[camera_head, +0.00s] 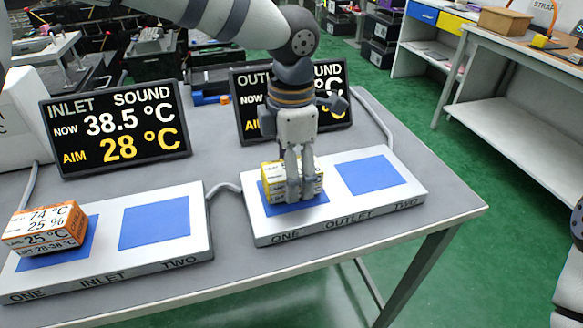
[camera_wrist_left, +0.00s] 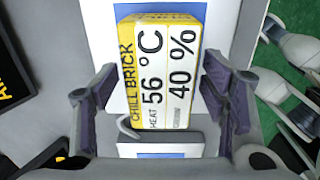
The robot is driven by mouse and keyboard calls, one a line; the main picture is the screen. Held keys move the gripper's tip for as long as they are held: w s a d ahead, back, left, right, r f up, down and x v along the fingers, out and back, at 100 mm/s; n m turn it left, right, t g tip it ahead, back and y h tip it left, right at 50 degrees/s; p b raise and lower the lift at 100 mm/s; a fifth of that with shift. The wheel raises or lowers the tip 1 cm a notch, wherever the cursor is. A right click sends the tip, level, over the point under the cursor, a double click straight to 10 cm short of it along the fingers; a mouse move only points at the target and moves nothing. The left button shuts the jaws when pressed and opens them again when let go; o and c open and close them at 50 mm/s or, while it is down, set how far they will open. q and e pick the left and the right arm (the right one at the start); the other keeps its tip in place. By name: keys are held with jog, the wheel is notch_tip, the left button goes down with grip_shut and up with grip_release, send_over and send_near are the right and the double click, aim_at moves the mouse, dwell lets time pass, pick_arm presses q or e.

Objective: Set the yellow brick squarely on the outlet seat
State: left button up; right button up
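The yellow brick (camera_head: 272,180) is at seat one of the white outlet fixture (camera_head: 262,229), over its blue pad (camera_head: 312,204). I cannot tell if it rests fully on the pad. In the left wrist view the brick (camera_wrist_left: 160,75) shows CHILL BRICK, 56 °C and 40 %. My left gripper (camera_head: 300,190) points down over the brick, one finger on each side. The blue pad of outlet seat two (camera_head: 370,175) is bare. My right gripper is not in view.
The inlet fixture (camera_head: 200,247) stands at left, with an orange-and-white brick (camera_head: 45,228) on seat one and a bare seat two (camera_head: 154,222). An inlet sign (camera_head: 115,128) and a partly hidden outlet sign (camera_head: 335,110) stand behind. Cables run on the table; its right edge is free.

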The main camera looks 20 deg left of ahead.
pick_arm(q)
notch_tip(320, 180, up, 12)
jog(key=shift+r, duration=0.15)
dwell(0.3)
